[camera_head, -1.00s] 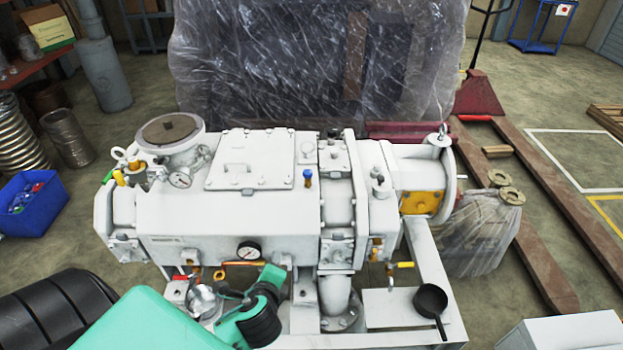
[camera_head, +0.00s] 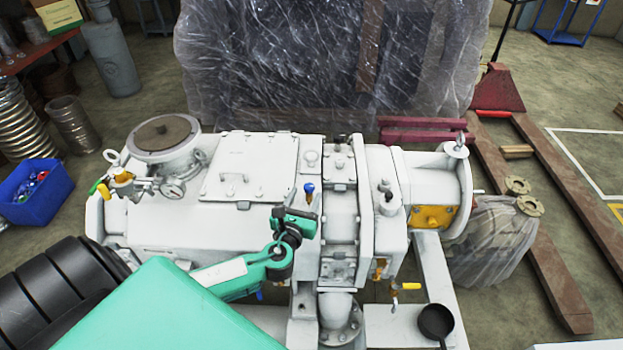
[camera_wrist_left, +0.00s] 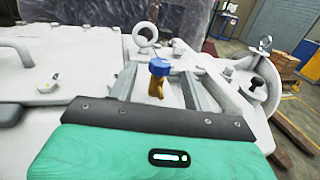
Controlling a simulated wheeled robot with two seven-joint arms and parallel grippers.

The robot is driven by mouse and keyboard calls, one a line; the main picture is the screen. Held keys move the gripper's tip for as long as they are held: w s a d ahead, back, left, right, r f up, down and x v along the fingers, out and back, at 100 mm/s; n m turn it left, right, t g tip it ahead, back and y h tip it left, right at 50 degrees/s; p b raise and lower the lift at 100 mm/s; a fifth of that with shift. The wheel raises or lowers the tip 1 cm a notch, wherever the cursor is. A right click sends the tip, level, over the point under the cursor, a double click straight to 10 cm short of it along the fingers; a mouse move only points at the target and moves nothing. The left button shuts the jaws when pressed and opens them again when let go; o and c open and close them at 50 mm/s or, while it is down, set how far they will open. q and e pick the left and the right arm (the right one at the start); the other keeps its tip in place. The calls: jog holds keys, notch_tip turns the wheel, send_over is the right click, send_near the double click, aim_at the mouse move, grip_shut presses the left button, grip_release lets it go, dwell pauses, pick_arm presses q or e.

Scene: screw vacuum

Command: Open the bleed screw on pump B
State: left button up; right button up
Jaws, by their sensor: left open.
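A white pump (camera_head: 165,222) fills the middle of the head view; I cannot read a pump letter on it. A small screw with a blue head (camera_head: 308,189) and a brass-coloured body stands upright on its top. My left gripper (camera_head: 304,211) is open, just in front of the screw in the head view. In the left wrist view the blue-headed screw (camera_wrist_left: 160,67) shows between the two grey fingers (camera_wrist_left: 158,88), with a gap on each side. I cannot tell how far between the fingers it is. My right gripper is not in view.
A round flange (camera_head: 163,134) and a dial gauge (camera_head: 173,189) are on the pump's left. A lifting eye (camera_wrist_left: 145,33) rises behind the screw in the wrist view. A yellow-handled valve (camera_head: 408,286) and a black pan (camera_head: 436,321) are at front right. A wrapped crate stands behind.

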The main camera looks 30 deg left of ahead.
aim_at(307, 191)
pick_arm(q)
jog(key=x, duration=0.5)
jog(key=shift+w+r+p, duration=0.1)
jog(key=shift+w+p, duration=0.05)
jog(key=shift+p, duration=0.25)
jog(key=shift+w+a, duration=0.2)
jog(key=shift+w, duration=0.25)
jog(key=c, duration=1)
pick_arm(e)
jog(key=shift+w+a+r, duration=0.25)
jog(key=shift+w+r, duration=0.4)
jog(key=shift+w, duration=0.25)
pick_arm(q)
jog(key=shift+n, duration=0.3)
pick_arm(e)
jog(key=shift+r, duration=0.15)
